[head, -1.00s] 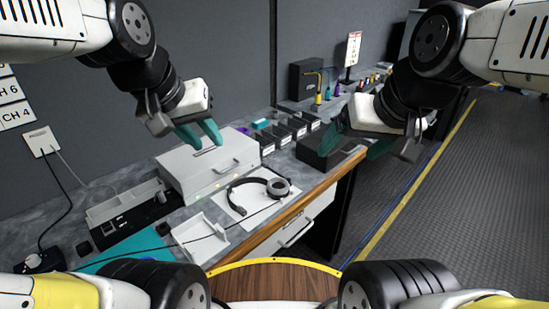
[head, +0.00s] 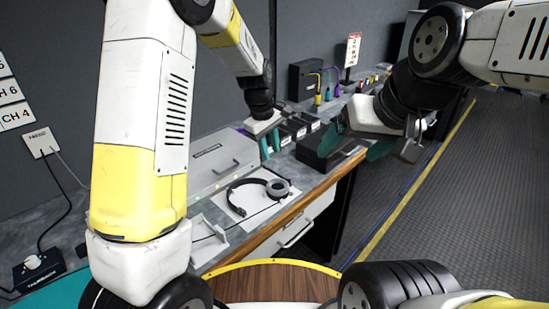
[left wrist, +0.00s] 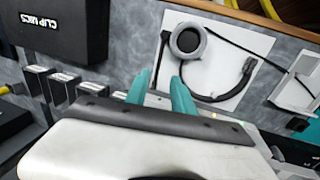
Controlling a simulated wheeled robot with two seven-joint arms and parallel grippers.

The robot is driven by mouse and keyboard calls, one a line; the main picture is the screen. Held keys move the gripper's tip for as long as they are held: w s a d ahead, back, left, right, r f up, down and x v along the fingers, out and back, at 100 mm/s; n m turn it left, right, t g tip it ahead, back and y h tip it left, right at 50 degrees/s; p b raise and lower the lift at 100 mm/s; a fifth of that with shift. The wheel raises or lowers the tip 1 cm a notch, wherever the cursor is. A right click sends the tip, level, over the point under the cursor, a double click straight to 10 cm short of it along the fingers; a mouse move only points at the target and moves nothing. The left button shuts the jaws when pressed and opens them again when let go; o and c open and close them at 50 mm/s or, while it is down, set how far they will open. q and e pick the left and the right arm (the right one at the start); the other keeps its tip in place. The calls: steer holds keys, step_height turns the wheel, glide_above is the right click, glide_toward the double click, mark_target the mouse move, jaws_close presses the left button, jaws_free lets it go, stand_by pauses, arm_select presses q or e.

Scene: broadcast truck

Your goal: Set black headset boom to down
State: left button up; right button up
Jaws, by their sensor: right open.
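The black headset (head: 258,190) lies on a white mat (head: 246,208) on the counter, its grey round ear pad toward the right. In the left wrist view the ear pad (left wrist: 187,40) and curved black headband (left wrist: 222,97) lie beyond my fingertips. A thin dark curve leaves the ear pad on the left; I cannot tell for sure whether it is the boom, or its position. My left gripper (head: 269,146) has its teal fingers apart and empty, above the counter behind the headset; it also shows in the left wrist view (left wrist: 160,76). My right gripper (head: 358,139) is open and empty, right of the headset.
A grey case (head: 212,165) stands left of the headset. A white tray (head: 208,236) is in front of it. Small black bins (head: 298,130) and a black CLIP MICS box (left wrist: 55,38) are close to my left gripper. A thin cable crosses the mat.

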mark_target(275, 173)
arm_select(q)
steer(key=f, duration=0.2)
steer(key=w+d+f, duration=0.1)
steer(key=f, duration=0.5)
steer(key=shift+w+d+f, duration=0.2)
steer(key=shift+d+f, duration=0.05)
jaws_close()
stand_by(1.2)
